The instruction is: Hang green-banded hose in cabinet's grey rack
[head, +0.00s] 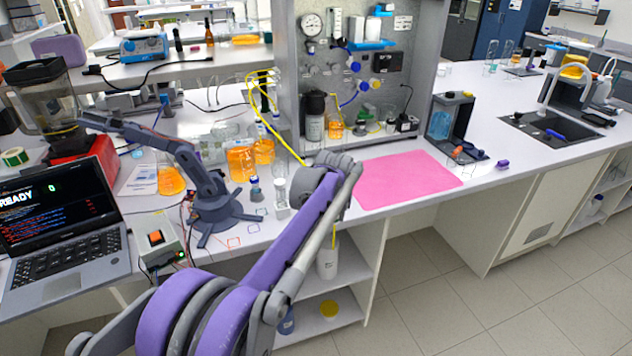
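The grey cabinet (293,85) stands open-fronted on the bench at the upper middle, with gauges, valves and bottles inside. I cannot make out its grey rack. A yellow hose (270,122) loops at the cabinet's left side and runs down to the right until my purple arm hides it. No green band can be told on it. A short yellow piece (333,238) shows below the arm; I cannot tell if it belongs to the same hose. My arm reaches up from the lower left over the bench's front edge. No gripper fingers show.
A pink mat (405,181) lies bare in front of the cabinet. Flasks of orange liquid (241,162) stand left of it. A small grey bench arm (208,190), a laptop (62,225) and a blender (48,100) crowd the left. A sink (548,128) is at the right.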

